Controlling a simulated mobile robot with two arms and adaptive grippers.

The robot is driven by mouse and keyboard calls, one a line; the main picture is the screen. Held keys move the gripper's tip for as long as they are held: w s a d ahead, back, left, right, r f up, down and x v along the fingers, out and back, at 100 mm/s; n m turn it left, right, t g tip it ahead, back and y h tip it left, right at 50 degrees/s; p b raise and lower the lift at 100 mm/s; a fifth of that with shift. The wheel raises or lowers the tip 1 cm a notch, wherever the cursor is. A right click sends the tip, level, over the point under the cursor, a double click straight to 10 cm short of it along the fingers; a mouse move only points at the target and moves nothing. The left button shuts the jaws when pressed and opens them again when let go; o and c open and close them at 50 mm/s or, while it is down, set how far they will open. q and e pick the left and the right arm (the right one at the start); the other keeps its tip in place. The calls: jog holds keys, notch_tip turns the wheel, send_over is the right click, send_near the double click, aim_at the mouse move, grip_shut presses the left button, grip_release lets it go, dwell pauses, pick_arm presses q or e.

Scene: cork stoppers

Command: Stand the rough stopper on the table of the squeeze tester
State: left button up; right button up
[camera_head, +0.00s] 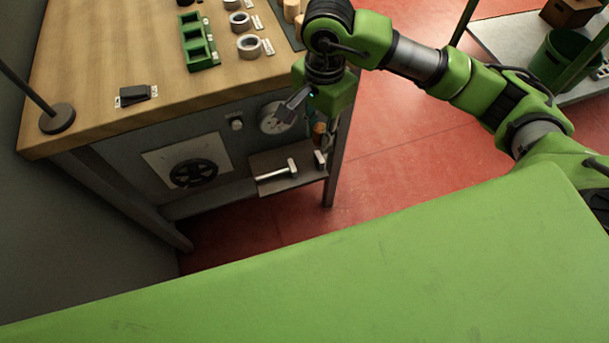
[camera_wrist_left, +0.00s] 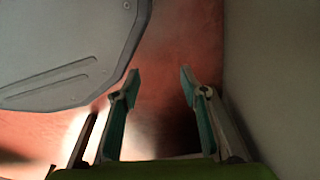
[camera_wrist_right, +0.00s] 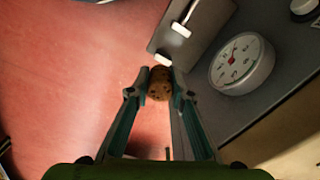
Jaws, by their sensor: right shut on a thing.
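The rough stopper, a brown, dark-speckled cork (camera_wrist_right: 159,83), is held between the fingertips of my right gripper (camera_wrist_right: 160,92) in the right wrist view. In the head view the right gripper (camera_head: 319,127) is at the front of the bench, above the right end of a grey shelf (camera_head: 262,161). The shelf carries a pale T-shaped metal part (camera_head: 277,171) and a small pale block (camera_head: 320,158), and appears to belong to the squeeze tester. A round dial gauge (camera_head: 275,118) is mounted above it. My left gripper (camera_wrist_left: 159,80) is open and empty, outside the head view.
The wooden bench top (camera_head: 90,70) holds a green tray (camera_head: 198,42), grey rings (camera_head: 249,46) and a dark block (camera_head: 134,94). A black handwheel (camera_head: 193,173) sits on the bench front. Red floor (camera_head: 400,150) is clear to the right.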

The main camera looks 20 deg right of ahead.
notch_tip(320, 180, down, 3)
jog(key=w+a+m+b, duration=0.1)
jog(key=a+m+b, duration=0.1)
jog(key=m+b, duration=0.55)
jog(key=m, duration=0.3)
send_over(306, 168)
notch_tip(306, 168, down, 6)
jog(key=shift+d+r, duration=0.1)
jog(key=shift+r, duration=0.1)
notch_tip(306, 168, down, 4)
jog(key=shift+r, duration=0.1)
pick_arm(q)
jog(key=w+d+r+t, duration=0.1)
jog(key=w+r, duration=0.7)
jog(key=r, duration=0.1)
jog(key=shift+r, duration=0.4)
jog(key=shift+r+b, duration=0.3)
pick_arm(e)
jog(key=o, duration=0.7)
pick_arm(q)
jog(key=shift+r, duration=0.1)
pick_arm(e)
jog(key=shift+o, duration=0.2)
